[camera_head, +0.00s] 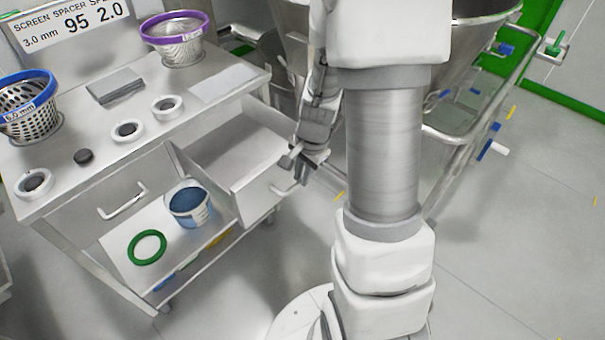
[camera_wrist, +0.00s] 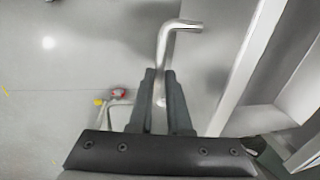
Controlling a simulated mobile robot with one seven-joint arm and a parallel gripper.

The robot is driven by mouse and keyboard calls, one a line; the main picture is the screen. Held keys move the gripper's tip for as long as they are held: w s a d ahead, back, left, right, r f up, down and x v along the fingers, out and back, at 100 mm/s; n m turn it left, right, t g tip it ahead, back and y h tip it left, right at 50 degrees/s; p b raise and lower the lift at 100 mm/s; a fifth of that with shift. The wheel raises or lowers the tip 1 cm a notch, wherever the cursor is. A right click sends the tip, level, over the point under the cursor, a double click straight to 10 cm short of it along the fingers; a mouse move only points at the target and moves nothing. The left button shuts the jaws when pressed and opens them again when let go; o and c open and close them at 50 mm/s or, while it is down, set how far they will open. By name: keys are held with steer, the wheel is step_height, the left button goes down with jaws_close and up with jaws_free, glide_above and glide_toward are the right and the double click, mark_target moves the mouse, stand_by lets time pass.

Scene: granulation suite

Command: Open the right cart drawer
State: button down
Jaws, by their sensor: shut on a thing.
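The right cart drawer (camera_head: 254,180) stands pulled out from the steel cart, and its open interior shows in the head view. Its bar handle (camera_head: 289,187) is on the front panel. My gripper (camera_head: 303,165) is at this handle, at the drawer's right front. In the wrist view my gripper (camera_wrist: 160,78) has its two dark fingers on either side of the handle bar (camera_wrist: 168,40), shut on it. The handle's bent end sticks out beyond the fingertips. The drawer's front edge (camera_wrist: 240,70) runs along the right of the wrist view.
The left drawer (camera_head: 115,205) is closed. A blue bucket (camera_head: 188,205) and a green ring (camera_head: 147,247) sit on the lower shelf. A steel vessel on a railed frame (camera_head: 465,130) stands at the right.

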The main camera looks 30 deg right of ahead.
stand_by(0.4)
steer(key=c, duration=0.9)
jaws_free()
steer(key=shift+o, duration=0.2)
steer(key=s+r+p, duration=0.1)
steer(key=r+p, duration=0.2)
steer(key=r, duration=0.5)
steer(key=s+d+r+p, duration=0.1)
steer(key=s+r+p, duration=0.1)
steer(key=r, duration=0.7)
steer(key=shift+p, duration=0.5)
steer(key=shift+d, duration=0.1)
steer(key=s+a+r+n+t+p, duration=0.1)
steer(key=s+a+r+n+p, duration=0.2)
steer(key=r, duration=0.4)
steer(key=s+a+r+n+t+p, duration=0.1)
steer(key=s+a+r+n+p, duration=0.2)
steer(key=r+n, duration=0.3)
steer(key=s+a+r+n+t+p, duration=0.1)
steer(key=s+a+r+n+p, duration=0.3)
steer(key=r, duration=0.5)
steer(key=shift+s+a+r+n+t+h, duration=0.3)
steer(key=shift+s+a+r+n+h, duration=0.1)
steer(key=shift+s+a, duration=0.4)
